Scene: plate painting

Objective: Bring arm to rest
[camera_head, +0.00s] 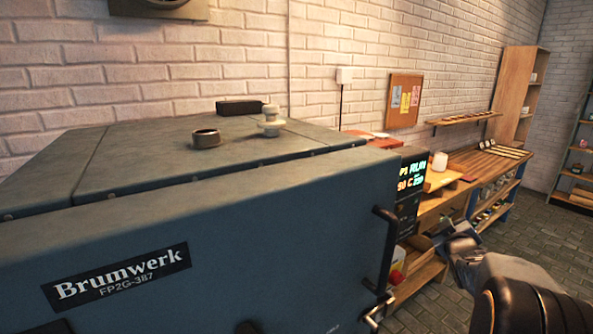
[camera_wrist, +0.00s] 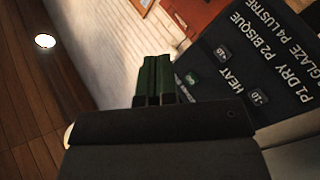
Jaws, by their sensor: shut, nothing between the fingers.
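My arm comes in from the lower right of the head view. My gripper (camera_head: 442,242) is held in the air right of the kiln, in front of the wooden workbench (camera_head: 462,163). In the wrist view the dark green fingers (camera_wrist: 153,82) are together with nothing between them. The big blue-grey kiln (camera_head: 215,235), labelled Brumwerk FP2G-387, fills the left and middle of the head view. Its control panel (camera_head: 411,180) has a lit display. The panel's dark face with P1 to P4 labels (camera_wrist: 250,60) shows tilted beyond the fingers in the wrist view.
The kiln's door handle (camera_head: 383,255) sticks out near my arm. Low shelves (camera_head: 418,275) with small items sit beyond it. Shelving (camera_head: 578,150) stands at the far right. The brick-paved floor (camera_head: 540,235) is open on the right.

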